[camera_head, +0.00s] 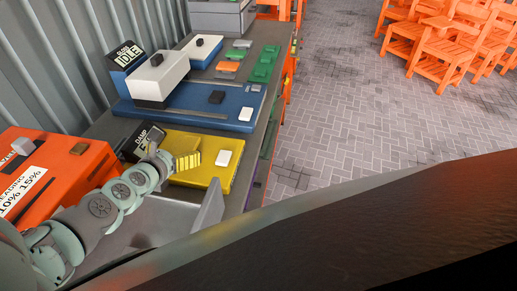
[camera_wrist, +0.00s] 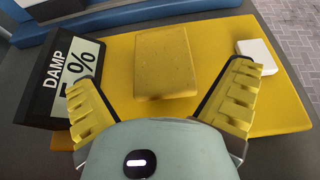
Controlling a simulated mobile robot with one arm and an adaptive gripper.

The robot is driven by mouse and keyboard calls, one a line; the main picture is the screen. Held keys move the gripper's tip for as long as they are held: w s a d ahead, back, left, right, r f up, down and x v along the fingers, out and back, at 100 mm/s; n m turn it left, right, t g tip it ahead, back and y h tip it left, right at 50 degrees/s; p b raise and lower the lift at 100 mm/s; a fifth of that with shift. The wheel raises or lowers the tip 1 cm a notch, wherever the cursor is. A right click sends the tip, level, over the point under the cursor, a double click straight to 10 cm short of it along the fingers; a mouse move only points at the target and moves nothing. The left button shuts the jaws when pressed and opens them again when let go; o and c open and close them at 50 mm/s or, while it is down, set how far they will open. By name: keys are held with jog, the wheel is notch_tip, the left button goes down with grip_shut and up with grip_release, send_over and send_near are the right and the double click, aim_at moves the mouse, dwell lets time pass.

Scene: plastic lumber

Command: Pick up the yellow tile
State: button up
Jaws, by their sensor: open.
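The yellow tile (camera_wrist: 167,62) is a worn, speckled slab on the yellow platform (camera_wrist: 215,58) in the wrist view. It lies ahead of and between the spread fingers of my gripper (camera_wrist: 163,105). My gripper is open, and nothing is between its pads.
A white block (camera_wrist: 257,55) sits on the platform right of the tile. A black DAMP display (camera_wrist: 70,76) stands at its left. A blue machine (camera_head: 190,105) stands behind. An orange machine (camera_head: 60,180) is at the left. Several green tiles (camera_head: 265,65) lie farther back.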

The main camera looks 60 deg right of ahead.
aim_at(183, 149)
jog(key=shift+s+b+x, duration=0.2)
jog(key=shift+b+x, duration=0.3)
jog(key=shift+x, duration=0.95)
jog(key=shift+d, duration=0.1)
jog(key=c, duration=1.2)
jog(key=shift+r, duration=0.15)
notch_tip(183, 149, up, 4)
jog(key=p, duration=0.4)
jog(key=shift+r, duration=0.2)
jog(key=s+d+p, duration=0.1)
jog(key=s+d, duration=0.2)
jog(key=d, duration=0.1)
jog(key=s+d+p, duration=0.2)
jog(key=d, duration=0.3)
jog(key=s+d+p, duration=0.1)
jog(key=s+d, duration=0.2)
jog(key=d, duration=0.1)
jog(key=shift+s+d+r, duration=0.15)
jog(key=shift+s, duration=0.15)
